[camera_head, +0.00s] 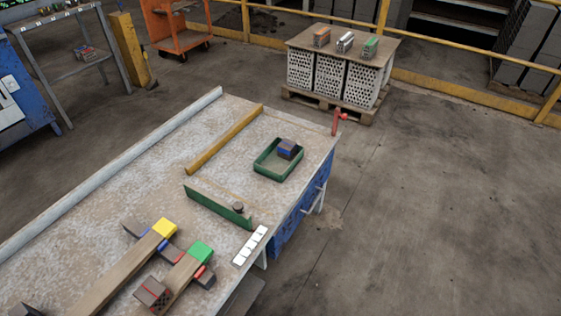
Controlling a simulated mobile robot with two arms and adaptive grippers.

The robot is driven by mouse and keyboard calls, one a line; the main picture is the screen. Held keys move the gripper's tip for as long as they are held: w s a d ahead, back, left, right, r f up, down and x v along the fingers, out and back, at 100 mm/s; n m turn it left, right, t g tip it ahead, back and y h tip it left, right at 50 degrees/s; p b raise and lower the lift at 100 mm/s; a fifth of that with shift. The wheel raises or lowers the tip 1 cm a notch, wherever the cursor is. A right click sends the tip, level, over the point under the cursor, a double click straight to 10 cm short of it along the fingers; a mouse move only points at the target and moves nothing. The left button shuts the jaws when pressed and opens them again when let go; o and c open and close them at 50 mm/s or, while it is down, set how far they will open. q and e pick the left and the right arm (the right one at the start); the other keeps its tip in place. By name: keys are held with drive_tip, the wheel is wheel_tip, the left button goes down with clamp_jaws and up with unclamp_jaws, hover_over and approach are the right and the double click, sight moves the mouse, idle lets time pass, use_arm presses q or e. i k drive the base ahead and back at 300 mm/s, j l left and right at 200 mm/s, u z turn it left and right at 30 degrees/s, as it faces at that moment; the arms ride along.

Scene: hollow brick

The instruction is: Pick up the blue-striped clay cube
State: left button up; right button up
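A clay cube with a blue stripe (286,150) sits in a green tray (262,172) near the far right corner of the workbench. Its top is brownish and its sides are dark. Another dark piece with a blue mark (164,244) lies beside the yellow-ended plank, partly covered by it. A clay block with red stripes (153,291) lies at the front of the bench, by the green-ended plank. Neither of my grippers shows in the head view.
A yellow-brown bar (224,139) and a green strip (215,205) lie near the tray. Planks with yellow (164,228) and green (200,252) ends lie at the front. A red clamp (337,121) is at the bench's far corner. A pallet of hollow bricks (331,78) stands beyond. Floor at right is clear.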

sight(286, 148)
drive_tip(key=i+l+u, duration=0.1)
drive_tip(key=u, duration=0.7)
drive_tip(key=i+l+u, duration=0.15)
drive_tip(key=l+u, duration=0.2)
drive_tip(key=l, duration=0.15)
drive_tip(key=l+u, duration=0.35)
drive_tip(key=l, duration=0.15)
drive_tip(key=l+u, duration=0.3)
drive_tip(key=l, duration=0.2)
drive_tip(key=i, duration=0.05)
